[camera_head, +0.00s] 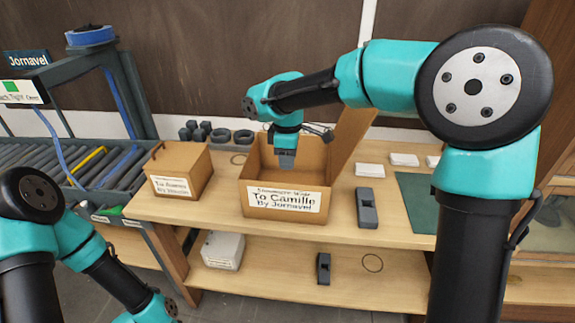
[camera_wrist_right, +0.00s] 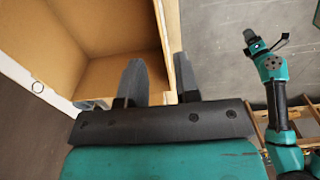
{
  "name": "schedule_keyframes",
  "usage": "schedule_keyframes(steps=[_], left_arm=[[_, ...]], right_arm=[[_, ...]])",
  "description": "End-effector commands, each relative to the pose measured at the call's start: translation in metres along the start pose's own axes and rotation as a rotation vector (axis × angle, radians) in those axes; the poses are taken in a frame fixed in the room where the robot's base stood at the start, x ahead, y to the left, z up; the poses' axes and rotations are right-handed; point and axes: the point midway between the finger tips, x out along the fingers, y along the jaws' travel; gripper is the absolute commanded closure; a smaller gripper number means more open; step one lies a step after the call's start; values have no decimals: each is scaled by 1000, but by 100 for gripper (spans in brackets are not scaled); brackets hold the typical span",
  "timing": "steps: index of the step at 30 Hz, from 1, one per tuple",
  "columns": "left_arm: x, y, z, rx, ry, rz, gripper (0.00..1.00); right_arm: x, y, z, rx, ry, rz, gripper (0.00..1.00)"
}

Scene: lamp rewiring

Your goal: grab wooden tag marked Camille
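No wooden tag marked Camille can be made out in either view. An open cardboard box (camera_head: 247,170) stands on the bench, with a white front label (camera_head: 287,199) reading "To Camille By Jornavel". My right gripper (camera_head: 285,158) points down at the box opening. In the right wrist view its two fingers (camera_wrist_right: 158,85) are apart, with nothing clearly held, and the box's tan inside (camera_wrist_right: 100,35) and a wall edge show beyond them. The gripper hides part of the box's inside. My left arm is at lower left in the head view; its fingers are not clearly seen.
A closed, labelled box (camera_head: 182,172) stands left of the open one, whose raised lid (camera_head: 350,135) is close to my right arm. Dark rings (camera_head: 243,136), a grey block device (camera_head: 367,208), white blocks (camera_head: 370,171) and a green mat (camera_head: 415,195) lie around. A roller conveyor (camera_head: 60,158) is at left.

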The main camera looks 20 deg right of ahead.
Motion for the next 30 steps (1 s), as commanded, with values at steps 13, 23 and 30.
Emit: schedule_keyframes(steps=[13,23,30], left_arm=[[0,0,0,0,0,0,53],[0,0,0,0,0,0,53],[0,0,0,0,0,0,53]], right_arm=[[0,0,0,0,0,0,67],[0,0,0,0,0,0,35],[0,0,0,0,0,0,12]])
